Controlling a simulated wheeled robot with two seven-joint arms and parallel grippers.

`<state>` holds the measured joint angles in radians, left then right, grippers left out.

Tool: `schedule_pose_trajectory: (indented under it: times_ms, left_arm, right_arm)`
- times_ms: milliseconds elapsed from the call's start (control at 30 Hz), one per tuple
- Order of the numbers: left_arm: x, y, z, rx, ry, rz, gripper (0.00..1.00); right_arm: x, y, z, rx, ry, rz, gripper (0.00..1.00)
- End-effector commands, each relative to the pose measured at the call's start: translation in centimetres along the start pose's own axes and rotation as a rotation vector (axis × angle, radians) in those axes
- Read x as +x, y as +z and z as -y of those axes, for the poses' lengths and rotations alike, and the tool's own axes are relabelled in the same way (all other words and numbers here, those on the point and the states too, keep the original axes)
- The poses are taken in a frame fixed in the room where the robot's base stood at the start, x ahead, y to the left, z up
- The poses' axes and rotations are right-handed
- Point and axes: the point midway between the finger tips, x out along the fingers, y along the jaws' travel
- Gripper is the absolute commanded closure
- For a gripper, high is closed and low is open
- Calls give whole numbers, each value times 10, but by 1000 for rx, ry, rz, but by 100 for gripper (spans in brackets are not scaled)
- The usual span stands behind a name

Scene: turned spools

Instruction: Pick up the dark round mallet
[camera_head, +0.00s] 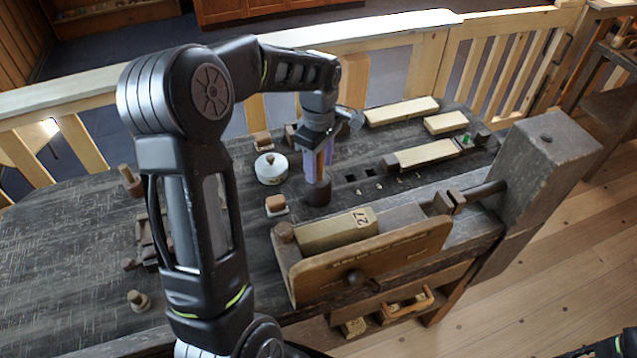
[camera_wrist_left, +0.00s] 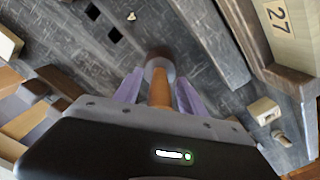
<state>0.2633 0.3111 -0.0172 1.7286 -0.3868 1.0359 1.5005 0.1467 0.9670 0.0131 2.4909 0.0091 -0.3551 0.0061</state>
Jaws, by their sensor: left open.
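The dark round mallet stands upright on the bench, its dark head (camera_head: 317,192) down and its wooden handle pointing up. In the left wrist view its brown handle (camera_wrist_left: 161,93) rises between my fingers, with the round head (camera_wrist_left: 159,62) beyond. My left gripper (camera_head: 319,170) has purple fingers and points down over the mallet. It is open, with one finger on each side of the handle (camera_wrist_left: 160,92). A gap shows beside the handle in the wrist view. My right gripper does not show.
A white lidded pot (camera_head: 271,169) stands just left of the mallet. A small block (camera_head: 276,205) sits nearby. A vise with a wooden block marked 27 (camera_head: 340,229) lies in front. Pale wooden blocks (camera_head: 402,111) lie at the back.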

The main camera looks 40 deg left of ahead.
Motion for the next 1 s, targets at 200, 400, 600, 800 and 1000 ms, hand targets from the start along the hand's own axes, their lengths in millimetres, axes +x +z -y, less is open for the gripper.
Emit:
schedule_pose_trajectory:
  times_ms: [200, 400, 600, 800, 1000]
  left_arm:
    - [0, 0, 0, 0, 0, 0, 60]
    - [0, 0, 0, 0, 0, 0, 77]
    - [0, 0, 0, 0, 0, 0, 93]
    - [0, 0, 0, 0, 0, 0, 100]
    - [0, 0, 0, 0, 0, 0, 100]
  right_arm:
    - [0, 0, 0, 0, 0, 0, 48]
    - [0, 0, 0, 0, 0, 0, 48]
    - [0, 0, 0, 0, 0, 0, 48]
    - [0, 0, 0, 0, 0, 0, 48]
    - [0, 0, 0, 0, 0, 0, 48]
